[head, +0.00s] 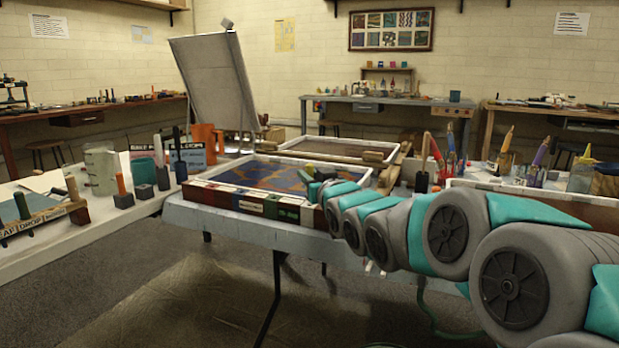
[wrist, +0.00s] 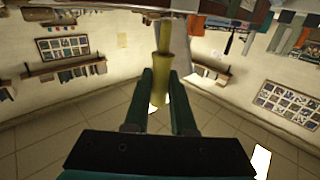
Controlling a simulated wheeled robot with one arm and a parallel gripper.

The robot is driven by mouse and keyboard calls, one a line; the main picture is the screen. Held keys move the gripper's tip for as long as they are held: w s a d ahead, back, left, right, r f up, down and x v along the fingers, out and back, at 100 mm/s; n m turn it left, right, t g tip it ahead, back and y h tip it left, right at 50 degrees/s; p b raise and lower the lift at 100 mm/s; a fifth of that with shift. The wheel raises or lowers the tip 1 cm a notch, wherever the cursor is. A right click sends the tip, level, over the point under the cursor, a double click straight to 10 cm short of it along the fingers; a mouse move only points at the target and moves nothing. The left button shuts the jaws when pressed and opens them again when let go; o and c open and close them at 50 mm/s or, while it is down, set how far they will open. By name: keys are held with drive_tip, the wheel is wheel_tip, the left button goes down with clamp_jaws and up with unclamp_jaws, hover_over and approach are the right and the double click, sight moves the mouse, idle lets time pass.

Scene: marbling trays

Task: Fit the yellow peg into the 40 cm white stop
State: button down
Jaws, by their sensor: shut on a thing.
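In the wrist view, my gripper (wrist: 161,78) is shut on the yellow peg (wrist: 165,55), which stands between its two green fingers. The peg's far end reaches the edge of a surface at the top of that view; I cannot tell whether it touches. In the head view, my arm reaches to the right end of the near marbling tray (head: 232,196), and my gripper (head: 316,184) is small there. The tray's front wall carries several coloured, labelled sections, too small to read. I cannot pick out the 40 cm white stop with certainty.
A second tray (head: 330,146) lies behind the near one. A tilted white board (head: 212,75) stands behind. Paint bottles stand at right.

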drive_tip(key=shift+f+b, duration=0.8)
drive_tip(key=shift+f, duration=1.05)
drive_tip(key=c, duration=0.7)
unclamp_jaws()
drive_tip(key=shift+s, duration=0.15)
drive_tip(key=v, duration=0.7)
drive_tip(key=shift+s+d, duration=0.15)
drive_tip(key=shift+s, duration=0.05)
